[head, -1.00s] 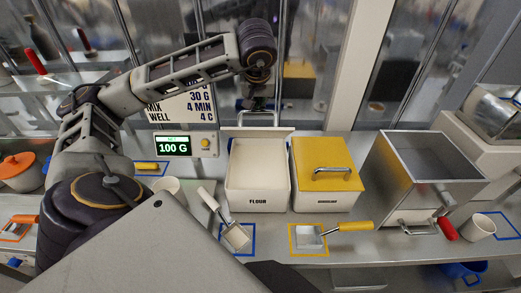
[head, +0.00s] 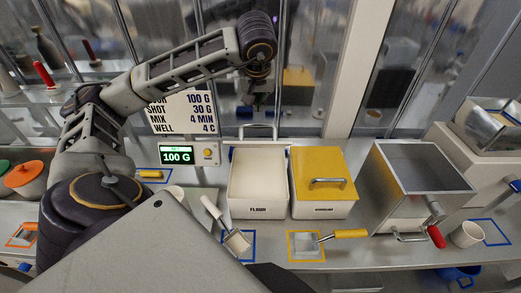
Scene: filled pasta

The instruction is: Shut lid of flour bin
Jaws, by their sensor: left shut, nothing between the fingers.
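The flour bin (head: 257,209) is a white box labelled FLOUR, standing open at the middle of the counter with its pale inside showing. Its lid is swung up and back behind the rear rim; I see mainly its metal handle (head: 258,126), and the lid panel is hard to make out. My left gripper (head: 261,109) hangs just above and behind that handle, shut and empty, small and dark against the glass. I cannot tell whether it touches the handle. My right gripper is not in view.
A bin with a yellow lid (head: 335,165) stands close against the right side. A scoop (head: 237,241) and a yellow-handled scoop (head: 309,244) lie in front. A scale display (head: 176,155) is at left, a steel hopper (head: 419,168) at right.

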